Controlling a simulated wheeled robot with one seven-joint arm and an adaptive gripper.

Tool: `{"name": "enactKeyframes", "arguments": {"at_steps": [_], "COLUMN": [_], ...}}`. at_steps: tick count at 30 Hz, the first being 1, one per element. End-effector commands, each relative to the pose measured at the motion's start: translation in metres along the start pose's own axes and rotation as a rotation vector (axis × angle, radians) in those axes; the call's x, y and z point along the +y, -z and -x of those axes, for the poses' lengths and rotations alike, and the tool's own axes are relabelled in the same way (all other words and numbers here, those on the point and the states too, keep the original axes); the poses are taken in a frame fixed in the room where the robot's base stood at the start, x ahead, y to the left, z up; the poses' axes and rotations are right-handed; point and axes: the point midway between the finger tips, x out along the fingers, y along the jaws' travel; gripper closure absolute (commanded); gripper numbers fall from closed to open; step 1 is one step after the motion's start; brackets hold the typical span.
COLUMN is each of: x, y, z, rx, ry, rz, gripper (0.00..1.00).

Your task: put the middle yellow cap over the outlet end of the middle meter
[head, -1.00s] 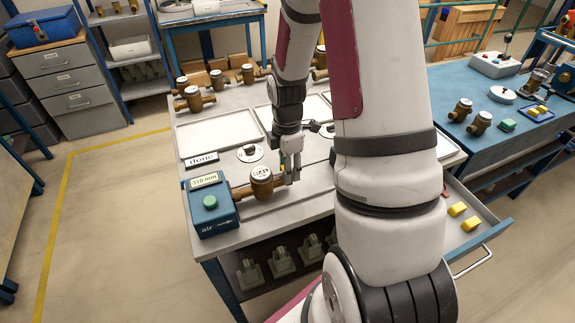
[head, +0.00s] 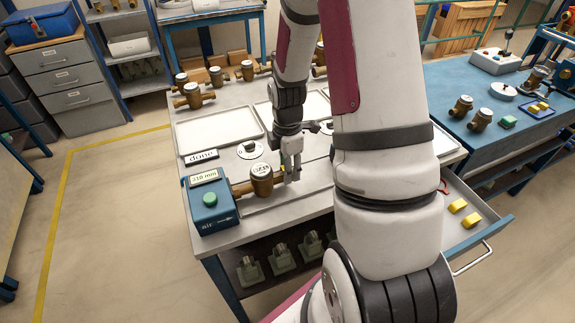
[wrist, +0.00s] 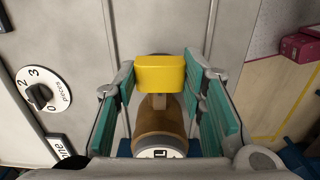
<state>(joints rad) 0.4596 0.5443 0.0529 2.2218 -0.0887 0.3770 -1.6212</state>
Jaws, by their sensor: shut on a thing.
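The yellow cap (wrist: 160,73) sits between the teal-padded fingers of my gripper (head: 291,176), which is shut on it.
Two yellow caps (head: 457,205) lie in the open drawer (head: 484,235) at right. A white tray (head: 222,131), the "done" plate (head: 201,157) and a dial (head: 250,150) are near the meter. Other brass meters (head: 193,97) stand at the back. More meters (head: 479,120) stand on the blue bench.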

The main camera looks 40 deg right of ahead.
Motion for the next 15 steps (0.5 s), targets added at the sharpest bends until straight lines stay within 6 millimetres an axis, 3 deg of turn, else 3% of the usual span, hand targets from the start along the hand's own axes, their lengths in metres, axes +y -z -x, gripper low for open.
{"name": "enactKeyframes", "arguments": {"at_steps": [11, 12, 15], "x": [-0.0001, -0.0001, -0.0001], "y": [0.0, -0.0001, -0.0001], "z": [-0.004, -0.004, -0.004], "rx": [0.0, 0.0, 0.0], "ry": [0.0, 0.0, 0.0], "rz": [0.0, 0.0, 0.0], "gripper": [0.79, 0.56, 0.4]}}
